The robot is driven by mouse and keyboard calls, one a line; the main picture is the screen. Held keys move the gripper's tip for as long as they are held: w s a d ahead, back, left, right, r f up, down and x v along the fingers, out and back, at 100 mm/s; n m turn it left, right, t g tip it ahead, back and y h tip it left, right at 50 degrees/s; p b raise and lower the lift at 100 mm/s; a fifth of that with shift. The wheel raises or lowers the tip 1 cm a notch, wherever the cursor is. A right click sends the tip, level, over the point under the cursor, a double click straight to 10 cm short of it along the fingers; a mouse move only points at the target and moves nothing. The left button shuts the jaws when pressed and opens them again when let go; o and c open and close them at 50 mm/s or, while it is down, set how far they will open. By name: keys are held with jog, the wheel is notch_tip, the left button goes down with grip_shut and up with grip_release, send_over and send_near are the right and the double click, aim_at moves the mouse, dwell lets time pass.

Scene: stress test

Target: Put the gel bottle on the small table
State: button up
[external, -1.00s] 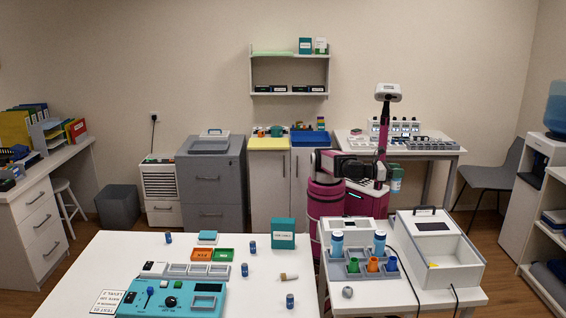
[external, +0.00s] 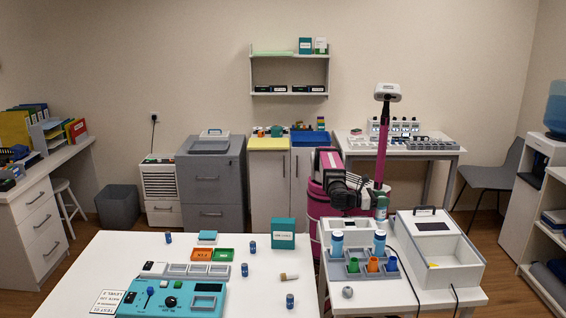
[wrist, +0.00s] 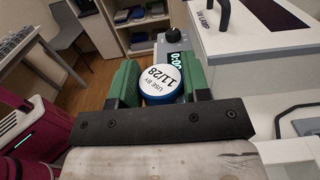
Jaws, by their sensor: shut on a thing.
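My gripper (external: 382,204) is shut on a bottle in the external view, over the back edge of the small white table (external: 410,297) at right. In the wrist view the green fingers of my gripper (wrist: 160,83) press on both sides of the bottle (wrist: 160,79). Its round top has a blue rim and a white label reading "USE BY 11/28". I see mainly its top, and I cannot confirm from its label that it is the gel bottle. In the external view the fingers hide most of it.
The small table carries a grey rack (external: 352,274) with blue-capped bottles and coloured cups, and a white open box (external: 470,275). A small grey knob (external: 347,292) lies at its front. A large white table (external: 110,250) stands left. Bare tabletop shows at the front.

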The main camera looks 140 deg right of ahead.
jog(key=shift+f, duration=1.15)
jog(key=shift+f, duration=0.15)
jog(key=o, duration=1.1)
jog(key=shift+c, duration=0.2)
jog(key=shift+w+r, duration=0.1)
jog(key=shift+r, duration=0.1)
notch_tip(320, 180, up, 7)
jog(key=w+d, duration=0.2)
